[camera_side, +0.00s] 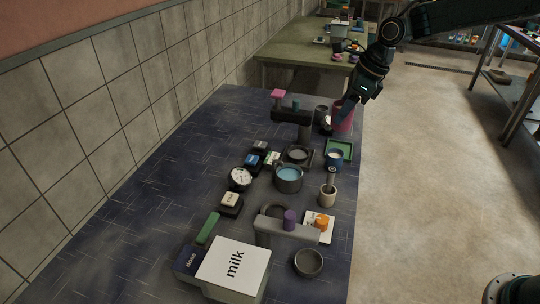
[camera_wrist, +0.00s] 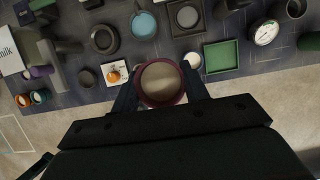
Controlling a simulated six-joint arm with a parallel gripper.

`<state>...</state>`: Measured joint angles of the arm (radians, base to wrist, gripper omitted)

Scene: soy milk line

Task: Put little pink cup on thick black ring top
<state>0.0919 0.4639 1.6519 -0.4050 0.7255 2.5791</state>
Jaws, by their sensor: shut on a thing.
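The little pink cup (camera_side: 342,119) is in my gripper (camera_side: 347,104) near the right edge of the blue table, towards its far end, in the side view. In the wrist view the cup (camera_wrist: 161,101) sits between the two fingers of my gripper (camera_wrist: 160,88), its round mouth facing the camera. Its height over the table is hard to tell. The thick black ring (camera_wrist: 104,39) lies on the table at upper left in the wrist view, apart from the cup, its top empty. In the side view the ring (camera_side: 275,210) is partly hidden behind a grey bridge-shaped stand.
The grey stand (camera_side: 270,232) carries a purple piece. A blue-topped pot (camera_side: 289,183), a green tray (camera_side: 349,152), a white-filled cup (camera_side: 335,159) and a cup with a grey handle (camera_side: 328,196) crowd the middle. A milk carton (camera_side: 235,265) stands in front. The table's left side is clear.

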